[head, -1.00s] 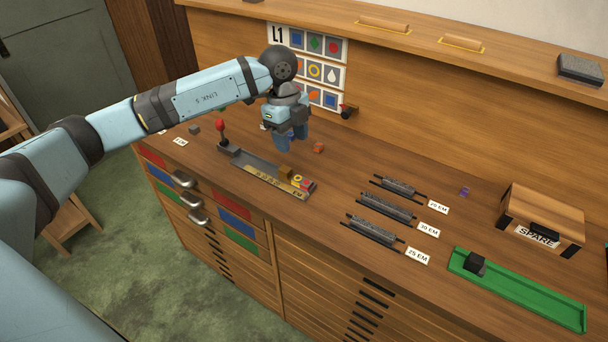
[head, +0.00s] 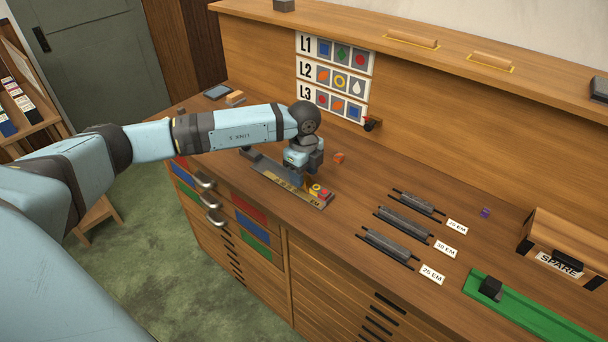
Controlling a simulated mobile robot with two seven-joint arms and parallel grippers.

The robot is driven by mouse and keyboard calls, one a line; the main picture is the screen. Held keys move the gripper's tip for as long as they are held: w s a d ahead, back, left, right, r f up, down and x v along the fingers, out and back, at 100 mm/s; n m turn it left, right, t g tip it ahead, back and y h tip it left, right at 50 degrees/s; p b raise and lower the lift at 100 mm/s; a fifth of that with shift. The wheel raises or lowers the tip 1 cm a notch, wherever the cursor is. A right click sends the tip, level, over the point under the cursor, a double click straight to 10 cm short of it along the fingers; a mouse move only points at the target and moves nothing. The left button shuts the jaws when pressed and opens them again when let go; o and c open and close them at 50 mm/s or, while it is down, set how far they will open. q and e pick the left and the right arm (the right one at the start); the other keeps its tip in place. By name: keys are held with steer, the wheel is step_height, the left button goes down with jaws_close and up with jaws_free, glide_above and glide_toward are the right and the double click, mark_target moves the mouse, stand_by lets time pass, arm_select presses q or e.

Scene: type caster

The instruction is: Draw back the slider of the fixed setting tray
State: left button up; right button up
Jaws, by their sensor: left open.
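The setting tray (head: 268,166) is a narrow grey channel with a brass-coloured scale strip along its front, lying near the counter's front edge. Small tiles, one with a yellow ring (head: 315,188) and a red one (head: 325,194), sit at its right end. My left gripper (head: 297,181) points down over the tray, just left of these tiles, with its jaws open. The slider, a brass-brown block, is hidden behind the gripper, so I cannot tell whether the fingers touch it. My forearm hides the red-knobbed lever at the tray's left end. My right gripper is not in view.
An orange piece (head: 338,158) lies behind the tray. Several labelled dark bars (head: 404,222), a green tray (head: 530,315) with a black block (head: 490,288), and a wooden SPARE box (head: 565,245) stand to the right. A sign board (head: 335,75) is behind.

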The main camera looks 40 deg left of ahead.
mark_target(286, 176)
arm_select(q)
steer(key=shift+f, duration=0.55)
jaws_close()
steer(key=a, duration=0.6)
steer(key=shift+w+a, duration=0.2)
steer(key=shift+w, duration=0.05)
jaws_free()
